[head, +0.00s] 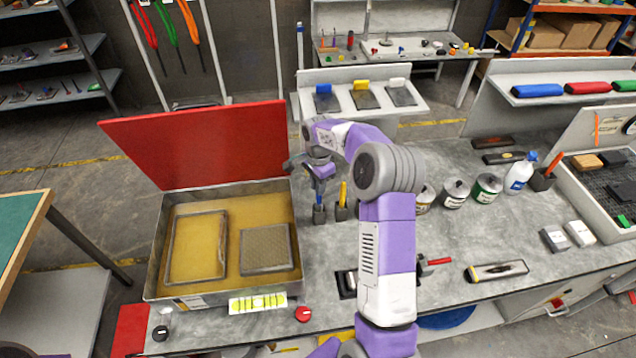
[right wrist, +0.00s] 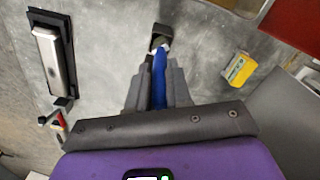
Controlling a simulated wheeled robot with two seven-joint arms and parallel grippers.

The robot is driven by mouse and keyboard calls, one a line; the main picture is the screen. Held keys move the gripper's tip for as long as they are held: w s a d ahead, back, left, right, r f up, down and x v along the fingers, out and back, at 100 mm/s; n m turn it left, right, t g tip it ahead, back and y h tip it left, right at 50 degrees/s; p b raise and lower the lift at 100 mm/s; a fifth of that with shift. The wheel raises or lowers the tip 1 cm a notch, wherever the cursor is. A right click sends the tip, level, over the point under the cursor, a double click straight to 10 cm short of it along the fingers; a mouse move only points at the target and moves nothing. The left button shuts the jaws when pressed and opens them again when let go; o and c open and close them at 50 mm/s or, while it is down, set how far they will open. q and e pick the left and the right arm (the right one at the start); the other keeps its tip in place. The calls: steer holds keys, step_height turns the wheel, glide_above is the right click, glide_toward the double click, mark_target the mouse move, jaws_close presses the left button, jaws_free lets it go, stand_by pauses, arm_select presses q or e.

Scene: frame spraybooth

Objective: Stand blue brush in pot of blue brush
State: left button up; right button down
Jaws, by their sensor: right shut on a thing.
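My right gripper (head: 320,182) is above the worktable, reaching down from the right. It is shut on the blue brush (right wrist: 159,72), which shows between its two fingers in the right wrist view. In the head view the blue brush (head: 319,197) points down at a small dark pot (head: 319,215). The pot's dark square rim (right wrist: 161,31) shows just beyond the brush's far end. The brush's end is at or over the pot's mouth; I cannot tell how deep it sits. My left gripper is not in view.
A second dark pot (head: 342,213) with a yellow brush stands close to the right. The open spray box (head: 155,270) with its red lid (head: 205,145) is to the left. Several cans (head: 454,195) stand to the right.

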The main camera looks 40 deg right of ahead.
steer(key=shift+f+b, duration=0.7)
steer(key=shift+f, duration=0.45)
stand_by(0.4)
steer(key=c, duration=1)
jaws_free()
steer(key=shift+o, duration=0.2)
step_height(320, 180, up, 8)
steer(key=shift+f, duration=0.2)
